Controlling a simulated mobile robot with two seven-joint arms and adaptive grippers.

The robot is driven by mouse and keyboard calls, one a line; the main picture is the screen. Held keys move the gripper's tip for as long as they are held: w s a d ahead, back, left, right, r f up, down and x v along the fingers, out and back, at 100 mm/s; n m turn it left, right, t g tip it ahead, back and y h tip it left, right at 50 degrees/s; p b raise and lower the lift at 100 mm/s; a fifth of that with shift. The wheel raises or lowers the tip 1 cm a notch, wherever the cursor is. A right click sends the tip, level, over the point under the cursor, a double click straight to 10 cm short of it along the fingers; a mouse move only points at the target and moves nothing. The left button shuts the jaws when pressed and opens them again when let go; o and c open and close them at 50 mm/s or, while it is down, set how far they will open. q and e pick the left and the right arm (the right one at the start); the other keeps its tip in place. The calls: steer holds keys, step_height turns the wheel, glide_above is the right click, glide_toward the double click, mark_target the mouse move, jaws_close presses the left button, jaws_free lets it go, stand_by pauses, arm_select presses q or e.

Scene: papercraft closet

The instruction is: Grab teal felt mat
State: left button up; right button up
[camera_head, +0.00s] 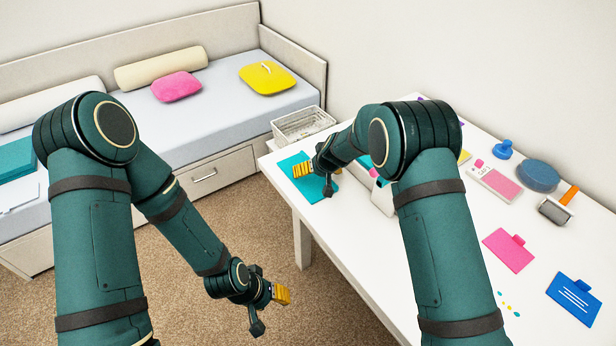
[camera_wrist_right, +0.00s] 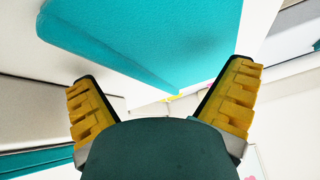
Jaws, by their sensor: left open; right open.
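The teal felt mat (camera_head: 317,190) lies flat on the white table at its far left corner, partly covered by my right gripper (camera_head: 303,169). In the right wrist view the mat (camera_wrist_right: 140,40) fills the upper middle, with one corner pointing down between the finger directions. My right gripper (camera_wrist_right: 165,95) is open, its yellow-padded fingers apart; whether they touch the mat cannot be told. My left gripper (camera_head: 282,294) is open and empty, low over the carpet in front of the table.
A white basket (camera_head: 302,125) stands behind the mat, near the daybed (camera_head: 215,118). Carpet (camera_head: 200,310) lies below my left gripper.

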steer(key=shift+w+f, duration=0.1)
steer(key=shift+f, duration=0.1)
jaws_close()
stand_by(0.3)
